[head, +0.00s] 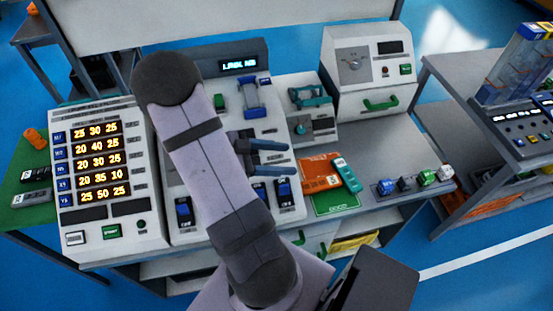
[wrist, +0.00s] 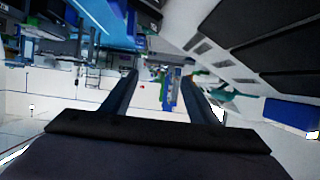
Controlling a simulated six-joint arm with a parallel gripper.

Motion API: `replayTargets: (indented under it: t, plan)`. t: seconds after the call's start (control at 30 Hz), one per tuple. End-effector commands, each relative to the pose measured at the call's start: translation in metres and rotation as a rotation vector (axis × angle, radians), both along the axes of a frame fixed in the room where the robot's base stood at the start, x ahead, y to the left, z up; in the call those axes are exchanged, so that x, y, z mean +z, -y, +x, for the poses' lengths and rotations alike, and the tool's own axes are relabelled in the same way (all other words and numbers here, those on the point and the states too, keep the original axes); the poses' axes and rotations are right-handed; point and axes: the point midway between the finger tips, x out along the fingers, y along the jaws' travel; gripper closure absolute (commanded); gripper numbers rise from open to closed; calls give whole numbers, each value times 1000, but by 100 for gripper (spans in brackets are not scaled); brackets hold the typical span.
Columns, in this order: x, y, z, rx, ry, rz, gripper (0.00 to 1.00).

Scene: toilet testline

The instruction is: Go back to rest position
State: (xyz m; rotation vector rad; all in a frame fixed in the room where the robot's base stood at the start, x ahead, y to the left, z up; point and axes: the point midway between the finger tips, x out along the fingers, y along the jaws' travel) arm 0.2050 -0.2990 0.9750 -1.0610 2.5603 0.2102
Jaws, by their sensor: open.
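My gripper (head: 286,158) shows in the head view as two blue fingers, pointing right above the middle console (head: 240,130). The fingers are apart with nothing visible between them. In the wrist view, my gripper (wrist: 160,82) has its two dark fingers spread. A blue part with a green top (wrist: 168,92) shows beyond the gap, apart from the fingers. My arm crosses the middle console from the lower right to the upper left and hides part of it.
A panel with lit numbers (head: 98,160) stands at the left. An orange box (head: 318,174) and a teal device (head: 347,174) lie right of my gripper. Several coloured cubes (head: 427,178) line the bench's right front. A grey-white machine (head: 368,70) stands behind. Blue floor separates another bench (head: 470,110).

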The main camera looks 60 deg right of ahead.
Motion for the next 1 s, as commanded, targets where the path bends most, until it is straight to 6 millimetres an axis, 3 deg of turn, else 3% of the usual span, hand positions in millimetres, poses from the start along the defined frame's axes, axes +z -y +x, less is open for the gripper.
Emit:
replayTargets:
  t: [0.23, 0.7, 0.87, 1.0]
  plan:
    - [5, -9, 9, -1, -1, 1, 46]
    - [7, -8, 10, 2, 10, -1, 46]
    - [15, 11, 30, 37, 124, -19, 46]
    - [39, 44, 68, 118, 328, -53, 46]
